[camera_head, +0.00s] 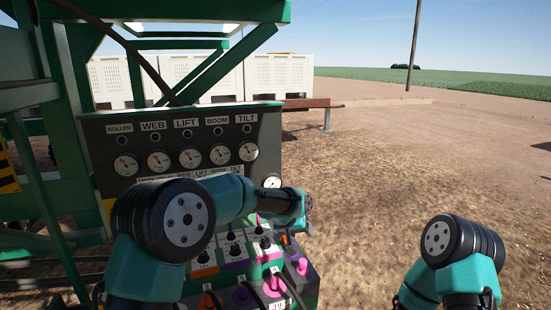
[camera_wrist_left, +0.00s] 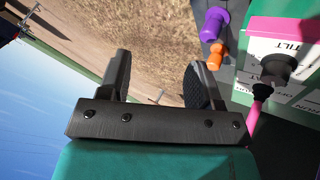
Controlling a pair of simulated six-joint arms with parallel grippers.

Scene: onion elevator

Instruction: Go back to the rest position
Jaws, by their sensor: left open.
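My left arm reaches in from the left over a control box with small black switches and pink, purple and orange knobs (camera_head: 272,287). My left gripper (camera_head: 298,226) is at the right end of this arm, by the box's right side, mostly hidden by its own wrist. In the left wrist view the two dark fingers (camera_wrist_left: 158,80) are apart with only bare ground between them. To their right are a purple knob (camera_wrist_left: 213,24), an orange knob (camera_wrist_left: 217,52) and a pink TILT panel with a switch (camera_wrist_left: 280,62). My right arm shows at the lower right; its gripper is out of view.
A dark gauge panel (camera_head: 105,150) labelled ROLLER, WEB, LIFT, BOOM and TILT stands behind the arm. A green steel frame (camera_head: 62,150) rises at the left. White bins (camera_head: 278,75) stand behind. Open dirt ground (camera_head: 400,165) lies to the right.

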